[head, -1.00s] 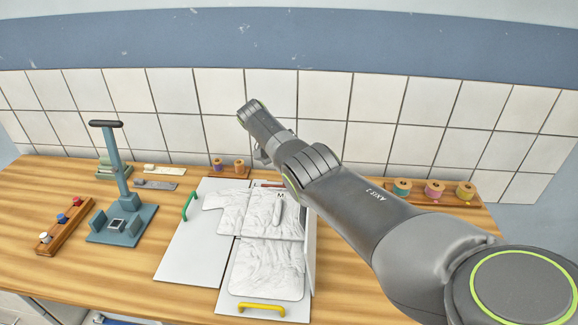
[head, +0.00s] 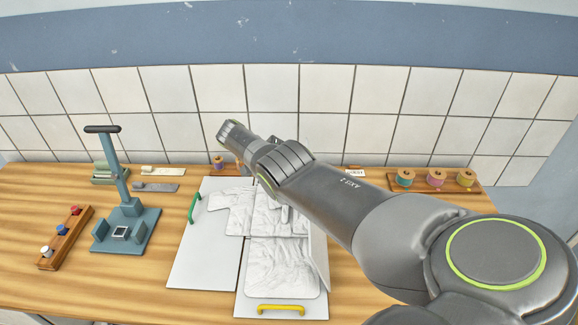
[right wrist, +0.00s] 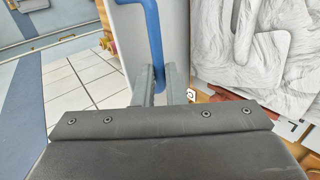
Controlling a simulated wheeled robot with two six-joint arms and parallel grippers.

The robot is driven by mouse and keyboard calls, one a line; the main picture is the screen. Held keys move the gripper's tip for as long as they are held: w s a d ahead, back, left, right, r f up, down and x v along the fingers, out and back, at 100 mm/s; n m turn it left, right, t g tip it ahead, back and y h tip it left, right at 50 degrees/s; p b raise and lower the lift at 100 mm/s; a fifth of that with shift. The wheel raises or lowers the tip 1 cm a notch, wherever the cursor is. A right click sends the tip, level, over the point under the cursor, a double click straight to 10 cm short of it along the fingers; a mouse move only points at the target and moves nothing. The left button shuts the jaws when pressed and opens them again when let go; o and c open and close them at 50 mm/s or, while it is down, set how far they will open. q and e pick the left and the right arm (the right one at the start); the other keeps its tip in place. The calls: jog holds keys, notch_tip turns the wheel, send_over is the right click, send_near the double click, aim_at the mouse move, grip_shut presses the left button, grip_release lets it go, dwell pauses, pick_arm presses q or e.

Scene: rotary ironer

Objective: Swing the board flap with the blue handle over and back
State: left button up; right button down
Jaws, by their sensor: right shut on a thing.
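The white folding board holds a light grey, wrinkled shirt (head: 282,268), its sleeve spread to the left. The right flap (head: 319,262) stands raised along the shirt's right side, seen nearly edge-on in the head view. In the right wrist view the flap (right wrist: 187,35) is a pale upright panel beside the shirt (right wrist: 235,40). My right gripper (right wrist: 158,84) is shut on the blue handle (right wrist: 154,40). In the head view my right arm hides the handle and the fingertips. My left gripper is not in view.
The board's left flap (head: 208,258) lies flat with a green handle (head: 194,208); a yellow handle (head: 281,309) is at the front. A teal press stand (head: 124,230) and a peg rack (head: 67,237) stand left. Thread spools (head: 435,178) stand at back right.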

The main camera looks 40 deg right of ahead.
jog(key=shift+s+a+f, duration=0.1)
jog(key=shift+a+f, duration=0.2)
jog(key=shift+f, duration=0.2)
jog(key=shift+s+a+f, duration=0.1)
jog(key=shift+a+f, duration=0.15)
jog(key=shift+f, duration=0.25)
jog(key=c, duration=1.8)
grip_release()
jog(key=o, duration=0.3)
jog(key=shift+w+a+f, duration=0.15)
jog(key=shift+w+f, duration=0.05)
jog(key=shift+w, duration=0.25)
jog(key=shift+r, duration=0.15)
jog(key=shift+s, duration=0.1)
